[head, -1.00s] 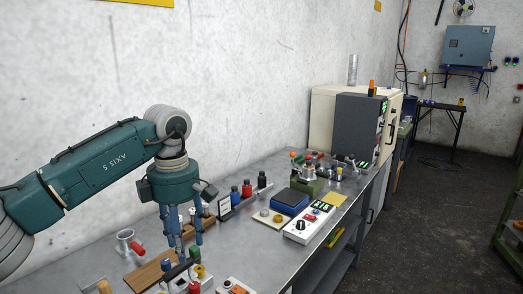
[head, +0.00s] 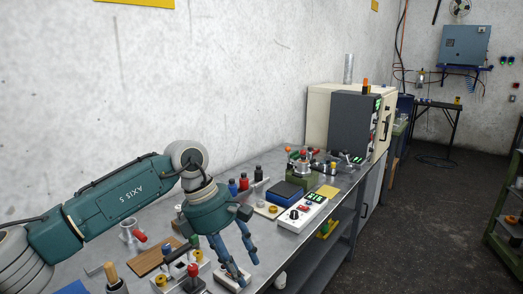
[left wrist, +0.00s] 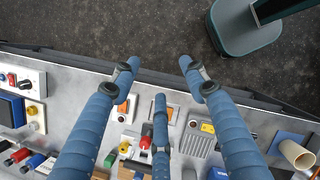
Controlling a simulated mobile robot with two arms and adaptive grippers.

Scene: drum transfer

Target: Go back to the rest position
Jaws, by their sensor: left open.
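My left gripper (head: 243,265) is open and empty, with its blue fingers spread and pointing down over the front part of the metal bench (head: 255,222). In the left wrist view its fingers (left wrist: 159,72) have nothing between them. They reach over the bench's front edge toward the dark floor, with small bench items beneath. My right gripper is in neither view.
A grey and cream machine (head: 355,122) stands farther back. The floor (head: 425,225) at right is mostly clear.

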